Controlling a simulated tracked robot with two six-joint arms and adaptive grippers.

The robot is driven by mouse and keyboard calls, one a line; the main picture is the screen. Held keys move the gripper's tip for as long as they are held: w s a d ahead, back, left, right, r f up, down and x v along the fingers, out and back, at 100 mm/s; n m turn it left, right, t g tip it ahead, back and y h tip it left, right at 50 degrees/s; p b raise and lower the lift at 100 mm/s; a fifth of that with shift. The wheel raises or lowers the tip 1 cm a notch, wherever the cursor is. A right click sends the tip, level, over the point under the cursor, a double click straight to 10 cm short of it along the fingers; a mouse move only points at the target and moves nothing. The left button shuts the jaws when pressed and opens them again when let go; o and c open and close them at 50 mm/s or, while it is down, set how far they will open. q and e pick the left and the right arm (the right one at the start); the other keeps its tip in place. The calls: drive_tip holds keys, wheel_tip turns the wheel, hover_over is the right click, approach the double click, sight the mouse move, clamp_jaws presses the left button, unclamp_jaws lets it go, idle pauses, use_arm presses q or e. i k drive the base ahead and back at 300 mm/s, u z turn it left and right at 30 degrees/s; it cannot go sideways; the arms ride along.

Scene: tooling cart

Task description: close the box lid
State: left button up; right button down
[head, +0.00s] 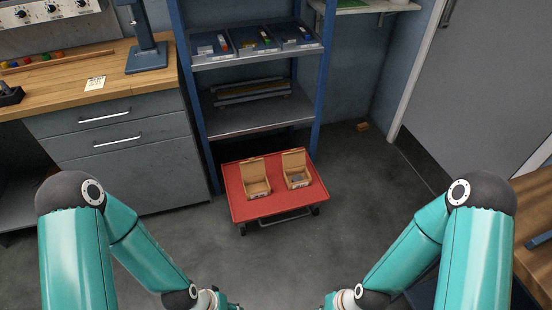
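Two small cardboard boxes stand side by side on a red cart top (237,203). The left box (257,187) has its lid (251,168) raised at the back, and its inside looks empty. The right box (298,179) also has its lid (293,159) raised, and something small and greyish lies inside. My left gripper (232,306) shows only as a sliver at the bottom edge. My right gripper (324,306) is likewise almost wholly cut off by the bottom edge. Both are well in front of the cart and apart from the boxes. Their fingers cannot be made out.
A blue-post shelf (260,121) with several dark bins stands behind the cart. A wooden-topped workbench (60,87) with drawers is at the left. A grey door (490,80) is at the right, with another wooden surface (536,225) below. Floor in front of the cart is clear.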

sight(295, 158)
drive_tip(key=z, duration=0.2)
drive_tip(key=i, duration=1.5)
drive_tip(key=u, duration=0.8)
